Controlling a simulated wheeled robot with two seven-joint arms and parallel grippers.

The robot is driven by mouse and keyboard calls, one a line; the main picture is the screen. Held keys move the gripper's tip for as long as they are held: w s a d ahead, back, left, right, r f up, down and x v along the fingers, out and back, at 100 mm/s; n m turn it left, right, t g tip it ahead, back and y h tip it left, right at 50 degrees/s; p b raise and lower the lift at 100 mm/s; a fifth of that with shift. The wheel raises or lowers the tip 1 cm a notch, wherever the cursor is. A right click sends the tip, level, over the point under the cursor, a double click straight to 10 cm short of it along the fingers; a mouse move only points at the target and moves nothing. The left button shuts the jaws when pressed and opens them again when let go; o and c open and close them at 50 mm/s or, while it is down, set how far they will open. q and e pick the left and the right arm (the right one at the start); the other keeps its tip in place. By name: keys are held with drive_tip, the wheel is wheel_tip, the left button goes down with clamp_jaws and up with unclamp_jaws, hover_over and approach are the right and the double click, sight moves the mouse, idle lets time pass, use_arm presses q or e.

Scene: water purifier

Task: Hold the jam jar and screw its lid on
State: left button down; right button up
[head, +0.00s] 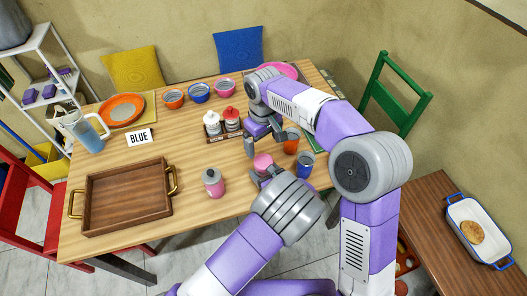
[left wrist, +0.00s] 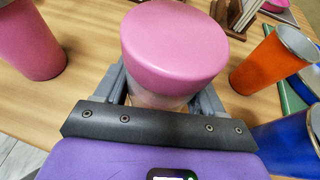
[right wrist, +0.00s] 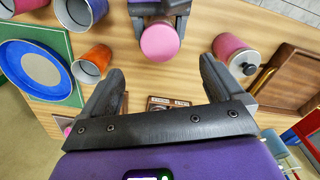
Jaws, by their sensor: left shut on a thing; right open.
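The jam jar (left wrist: 158,101) is clear-walled and has a pink lid (left wrist: 172,45) on its top. I cannot tell whether the lid's thread is engaged. The pink lid also shows near the table's front in the head view (head: 263,161) and in the right wrist view (right wrist: 160,41). My left gripper (head: 266,176) is shut around the jar's body below the lid. My right gripper (head: 262,146) is open and empty, above and a little beyond the lid. In the right wrist view its fingers (right wrist: 160,78) stand apart, with the lid past the gap between their tips.
A pink canister (head: 214,184) stands left of the jar. An orange cup (head: 291,142) and a blue cup (head: 305,164) stand close to the right. A bottle caddy (head: 223,131) sits behind. A wooden tray (head: 128,196) lies at the left. The table front beside the canister is clear.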

drive_tip(key=shift+r, duration=1.5)
use_arm(q)
unclamp_jaws()
drive_tip(key=p+v, duration=0.1)
drive_tip(key=v, duration=0.6)
drive_tip(key=shift+s+d+r+p, duration=0.15)
drive_tip(key=shift+s+p, duration=0.05)
drive_tip(key=shift+p, duration=0.1)
use_arm(e)
drive_tip(key=shift+r, duration=0.75)
